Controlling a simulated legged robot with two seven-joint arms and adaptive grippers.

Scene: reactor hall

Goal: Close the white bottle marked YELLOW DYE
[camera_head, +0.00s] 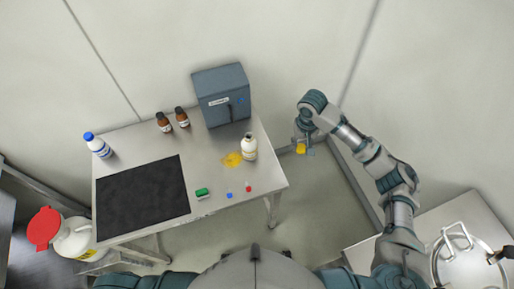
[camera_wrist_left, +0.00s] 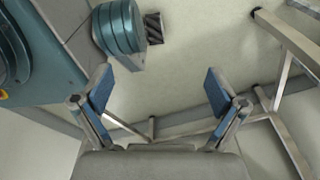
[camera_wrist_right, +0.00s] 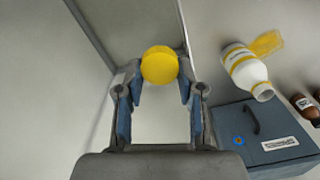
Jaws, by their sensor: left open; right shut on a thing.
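The white bottle (camera_head: 249,148) stands upright on the table, close to its right edge. It also shows in the right wrist view (camera_wrist_right: 246,72), with a yellow band and a bare white neck without a cap. My right gripper (camera_head: 304,147) is shut on a yellow cap (camera_wrist_right: 159,65) and holds it in the air to the right of the bottle, beyond the table edge. The cap is apart from the bottle. My left gripper (camera_wrist_left: 158,82) is open and empty, and it is outside the head view.
A yellow spill (camera_head: 231,159) lies left of the bottle. A grey box (camera_head: 222,95) stands behind it. Two brown bottles (camera_head: 172,121), a blue-capped bottle (camera_head: 97,146), a black mat (camera_head: 143,194), a green block (camera_head: 202,193) and small red and blue pieces (camera_head: 239,192) are also on the table.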

